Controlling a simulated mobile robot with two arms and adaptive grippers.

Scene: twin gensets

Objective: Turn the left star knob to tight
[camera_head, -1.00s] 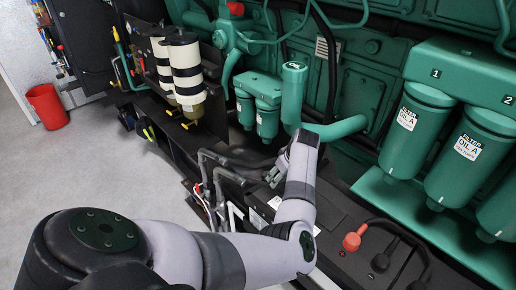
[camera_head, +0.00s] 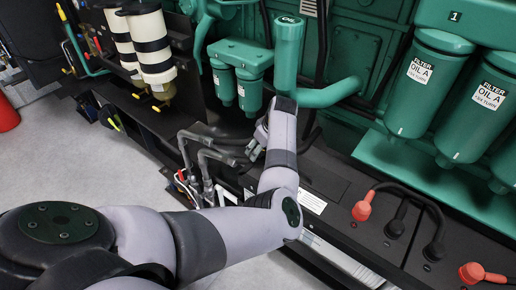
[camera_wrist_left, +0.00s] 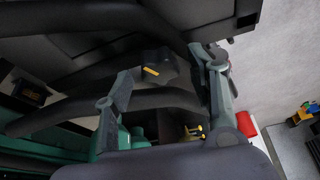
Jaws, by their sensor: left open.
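A black star knob (camera_wrist_left: 158,70) with a yellow mark shows in the left wrist view, in front of dark pipes. My left gripper (camera_wrist_left: 166,64) is open, with one finger to the left of the knob and one to the right. I cannot tell whether either finger touches it. In the head view my left gripper (camera_head: 256,142) points at the dark pipes below the green oil filler pipe. The knob cannot be made out there. My right gripper is not in view.
Red-capped battery cables (camera_head: 363,210) lie to the right, under the green oil filters (camera_head: 425,85). Open floor (camera_head: 90,165) is at the left.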

